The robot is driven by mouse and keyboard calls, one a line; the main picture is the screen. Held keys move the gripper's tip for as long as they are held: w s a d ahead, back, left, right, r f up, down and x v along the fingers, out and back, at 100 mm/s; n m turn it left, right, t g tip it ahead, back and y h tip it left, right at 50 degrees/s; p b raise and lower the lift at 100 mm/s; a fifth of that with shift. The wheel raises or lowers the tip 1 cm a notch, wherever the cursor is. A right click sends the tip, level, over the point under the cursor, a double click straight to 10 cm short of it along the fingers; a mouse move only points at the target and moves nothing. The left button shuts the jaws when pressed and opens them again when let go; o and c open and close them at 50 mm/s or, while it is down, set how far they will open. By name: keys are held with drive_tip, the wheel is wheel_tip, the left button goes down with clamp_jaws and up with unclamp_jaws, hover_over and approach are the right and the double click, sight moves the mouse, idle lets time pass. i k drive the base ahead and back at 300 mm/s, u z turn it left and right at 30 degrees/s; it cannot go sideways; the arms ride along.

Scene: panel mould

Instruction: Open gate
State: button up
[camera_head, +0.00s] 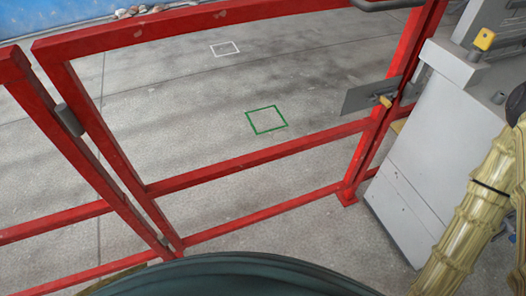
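The red metal gate (250,160) stands upright across the middle of the view. Its left side meets a red fence post (50,118) at grey cylindrical hinges (68,119). Its right upright stands close beside another red post, and the gate looks closed. A grey latch plate (366,97) with a small brass-coloured piece (386,101) sits at the gate's right side. Whether the latch is engaged cannot be told. My gripper is not in view.
A pale grey cabinet (425,165) with a yellow piece (484,40) on top stands right of the gate. A ribbed tan sleeve (470,220) fills the lower right. Beyond the gate, the concrete floor is open, with green (250,121) and white (225,55) square outlines.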

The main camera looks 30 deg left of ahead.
sight(80, 114)
drive_tip(key=z, duration=0.1)
drive_tip(key=k, duration=0.2)
drive_tip(key=u, duration=0.8)
drive_tip(key=i, duration=0.45)
drive_tip(key=z, duration=2.05)
drive_tip(key=k, duration=0.3)
drive_tip(key=u, duration=1.2)
